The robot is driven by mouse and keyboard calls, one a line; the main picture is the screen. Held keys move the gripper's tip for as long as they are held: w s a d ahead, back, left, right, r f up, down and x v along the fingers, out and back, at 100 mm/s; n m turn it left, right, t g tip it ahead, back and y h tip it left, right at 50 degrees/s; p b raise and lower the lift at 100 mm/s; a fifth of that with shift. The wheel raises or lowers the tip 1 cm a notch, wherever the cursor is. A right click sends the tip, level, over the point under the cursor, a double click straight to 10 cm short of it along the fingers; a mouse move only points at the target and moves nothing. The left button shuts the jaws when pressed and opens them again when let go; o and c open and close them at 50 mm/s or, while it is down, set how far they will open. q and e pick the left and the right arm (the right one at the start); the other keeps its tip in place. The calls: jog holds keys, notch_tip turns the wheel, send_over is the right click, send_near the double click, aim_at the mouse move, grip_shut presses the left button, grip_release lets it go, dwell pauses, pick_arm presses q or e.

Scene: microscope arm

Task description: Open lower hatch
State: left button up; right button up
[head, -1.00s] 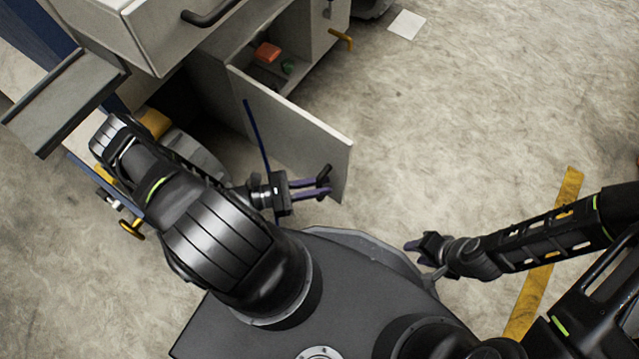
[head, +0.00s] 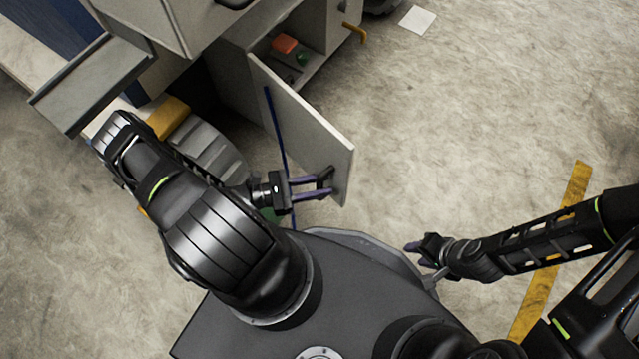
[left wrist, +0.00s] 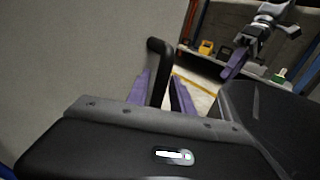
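The lower hatch (head: 310,135) is a flat grey door on the low cabinet, standing well open. In the left wrist view its face (left wrist: 75,50) fills the left side. Its black handle (head: 325,182) is near the free edge and also shows in the left wrist view (left wrist: 158,72). My left gripper (head: 312,188) is at the handle, with its purple fingers (left wrist: 160,90) on both sides of it, close against it at the tips. My right gripper (head: 425,247) is away from the hatch over the floor; its finger gap is too small to judge.
Inside the cabinet are a red block (head: 284,43) and a green item (head: 302,58). A grey drawer unit (head: 165,20) overhangs above. A yellow strip (head: 550,260) marks the floor at right.

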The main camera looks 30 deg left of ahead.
pick_arm(q)
jog(key=shift+o, duration=0.9)
jog(key=shift+s+a, duration=0.1)
jog(key=p+v, duration=0.1)
jog(key=v, duration=0.6)
jog(key=shift+s+a, duration=0.15)
jog(key=shift+a, duration=0.05)
jog(key=shift+r, duration=0.1)
